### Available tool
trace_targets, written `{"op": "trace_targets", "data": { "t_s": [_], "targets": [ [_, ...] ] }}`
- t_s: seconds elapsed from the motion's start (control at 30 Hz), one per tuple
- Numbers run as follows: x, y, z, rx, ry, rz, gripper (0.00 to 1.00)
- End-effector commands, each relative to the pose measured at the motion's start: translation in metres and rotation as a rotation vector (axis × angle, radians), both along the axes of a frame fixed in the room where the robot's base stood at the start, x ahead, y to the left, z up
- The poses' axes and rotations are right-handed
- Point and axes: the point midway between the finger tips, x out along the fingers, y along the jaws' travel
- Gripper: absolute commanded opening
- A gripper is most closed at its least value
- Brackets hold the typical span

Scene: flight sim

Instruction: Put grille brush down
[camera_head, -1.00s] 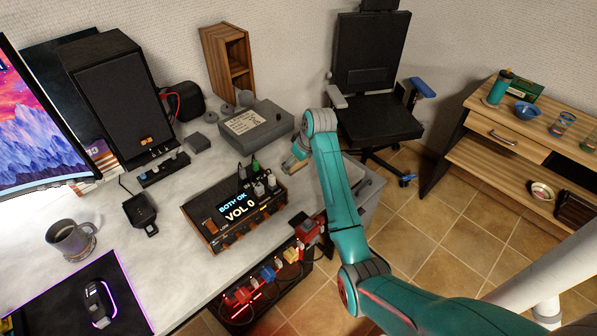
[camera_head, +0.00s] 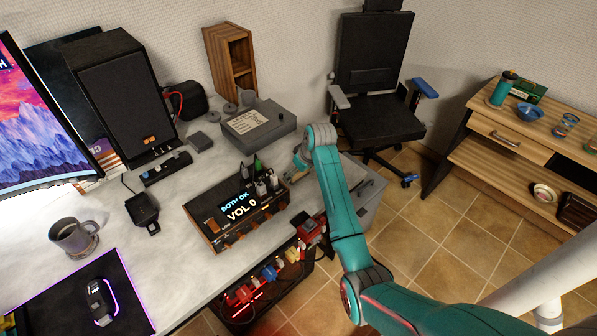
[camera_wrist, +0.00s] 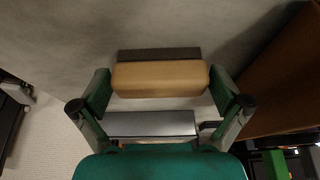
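The grille brush (camera_wrist: 160,77) is a tan block with a dark strip along its far side in the wrist view. My gripper (camera_wrist: 160,88) has one finger at each end of the block and is shut on it. Behind the brush is the grey desk top (camera_wrist: 60,45); I cannot tell whether the brush touches it. In the head view my gripper (camera_head: 300,163) is small, pointing down at the desk's right part, beside the wood-sided volume console. The brush is hard to make out there.
The volume console (camera_head: 236,212) stands close to the gripper, with small figures on top. A grey box (camera_head: 258,125) with a label lies behind it. A black speaker (camera_head: 122,95) and a mug (camera_head: 72,238) are further left. A grey bin (camera_head: 365,195) stands off the desk's right edge.

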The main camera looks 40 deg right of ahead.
Motion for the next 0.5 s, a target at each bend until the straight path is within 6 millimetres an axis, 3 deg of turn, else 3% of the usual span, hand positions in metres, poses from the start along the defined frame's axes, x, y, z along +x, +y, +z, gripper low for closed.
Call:
{"op": "trace_targets", "data": {
  "t_s": [0.27, 0.5],
  "targets": [
    [0.0, 0.0, 0.002, 0.0, -0.001, 0.0, 1.0],
    [-0.01, -0.001, 0.03, -0.002, -0.004, -0.001, 1.0]
  ]
}}
